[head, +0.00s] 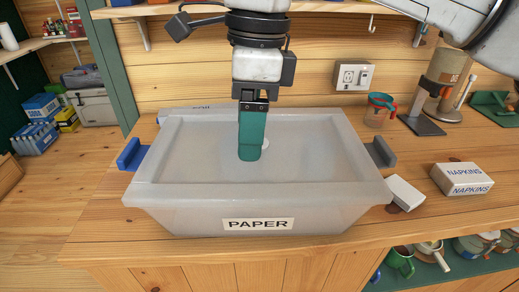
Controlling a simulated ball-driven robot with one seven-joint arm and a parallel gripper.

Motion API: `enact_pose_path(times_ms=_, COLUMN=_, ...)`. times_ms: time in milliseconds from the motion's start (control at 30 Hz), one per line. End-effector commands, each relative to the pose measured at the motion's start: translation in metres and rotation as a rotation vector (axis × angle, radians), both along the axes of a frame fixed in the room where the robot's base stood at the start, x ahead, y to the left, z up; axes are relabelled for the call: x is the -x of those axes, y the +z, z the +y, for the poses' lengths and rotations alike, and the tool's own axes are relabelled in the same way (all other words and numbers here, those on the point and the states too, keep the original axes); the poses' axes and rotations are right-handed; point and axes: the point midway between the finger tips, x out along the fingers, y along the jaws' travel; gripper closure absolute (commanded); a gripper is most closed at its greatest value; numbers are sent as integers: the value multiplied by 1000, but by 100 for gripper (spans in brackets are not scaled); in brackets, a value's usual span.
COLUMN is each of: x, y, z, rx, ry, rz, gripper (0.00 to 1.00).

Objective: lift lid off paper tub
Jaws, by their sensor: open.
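The paper tub (180,215) is a translucent whitish bin on the wooden counter, with a "PAPER" label (258,224) on its front. Its pale lid (190,155) lies on top with a raised rim and a recessed middle. A small white round piece (266,144) shows on the lid, partly hidden by my finger. A blue latch (131,154) sits at the left end and a grey one (380,153) at the right. My gripper (250,154) points down over the lid's middle, open, with one green finger showing and the other hidden. Contact with the lid cannot be told.
A napkins box (462,179) and a small white block (405,194) lie right of the tub. Mugs (400,260) sit on a shelf below. The wooden wall is close behind; the counter's front left is clear.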

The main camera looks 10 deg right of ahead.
Motion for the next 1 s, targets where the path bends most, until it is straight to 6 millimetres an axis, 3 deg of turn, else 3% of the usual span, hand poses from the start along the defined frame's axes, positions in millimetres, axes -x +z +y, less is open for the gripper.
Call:
enact_pose_path(times_ms=267, x=-2, y=-13, z=-13, rx=100, ry=-52, rz=-11, gripper=28)
enact_pose_path(times_ms=500, x=-1, y=-49, z=-12, rx=97, ry=-50, rz=-10, gripper=28)
enact_pose_path(times_ms=1000, x=7, y=-105, z=-10, rx=96, ry=-49, rz=-10, gripper=28)
